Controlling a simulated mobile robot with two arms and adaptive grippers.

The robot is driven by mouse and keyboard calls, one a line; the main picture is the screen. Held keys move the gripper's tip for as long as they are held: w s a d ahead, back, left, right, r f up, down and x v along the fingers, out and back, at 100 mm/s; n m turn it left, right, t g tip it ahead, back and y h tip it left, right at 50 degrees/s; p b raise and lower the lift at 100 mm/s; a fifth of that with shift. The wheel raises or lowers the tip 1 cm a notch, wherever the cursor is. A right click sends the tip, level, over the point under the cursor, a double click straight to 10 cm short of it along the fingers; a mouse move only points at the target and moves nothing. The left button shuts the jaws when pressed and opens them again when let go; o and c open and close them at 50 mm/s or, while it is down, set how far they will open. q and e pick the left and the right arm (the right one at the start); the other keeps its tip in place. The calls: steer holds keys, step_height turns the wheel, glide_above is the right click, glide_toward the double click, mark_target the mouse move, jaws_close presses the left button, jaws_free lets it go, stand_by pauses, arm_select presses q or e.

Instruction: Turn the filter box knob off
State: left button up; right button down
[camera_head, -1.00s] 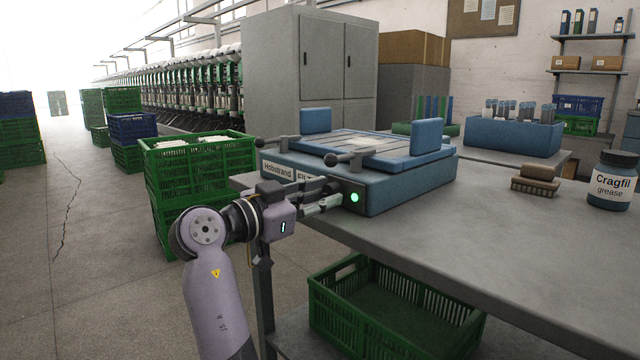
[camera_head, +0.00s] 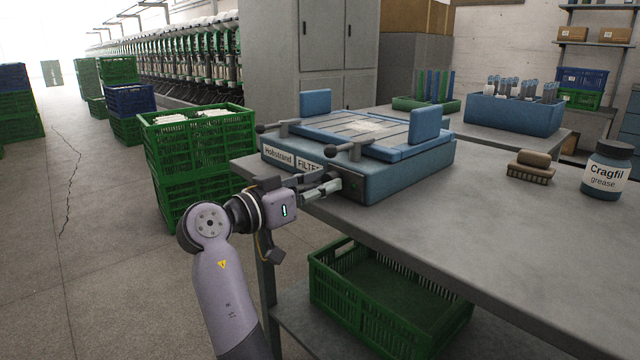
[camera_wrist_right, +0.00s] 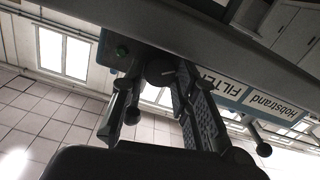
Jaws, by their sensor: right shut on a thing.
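The blue filter box (camera_head: 400,178) stands on the grey table, with "Hobstrand" and "FILTER" labels on its front. My right gripper (camera_head: 333,186) reaches the front face near its right corner. In the right wrist view, which is upside down, the dark round knob (camera_wrist_right: 158,72) sits between the fingers of my right gripper (camera_wrist_right: 160,90), which is shut on it. The fingers hide the knob in the head view. My left gripper is not in view.
Lever handles with ball ends (camera_head: 347,150) stick out above the box front, close over my gripper. Green crates (camera_head: 195,165) stand left of the table, and another crate (camera_head: 385,305) sits below it. A grease jar (camera_head: 607,172) and brush (camera_head: 531,167) stand at the right.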

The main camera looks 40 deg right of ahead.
steer(key=c, duration=1.2)
jaws_free()
steer(key=shift+c, duration=0.2)
steer(key=shift+r, duration=0.1)
step_height(320, 180, up, 10)
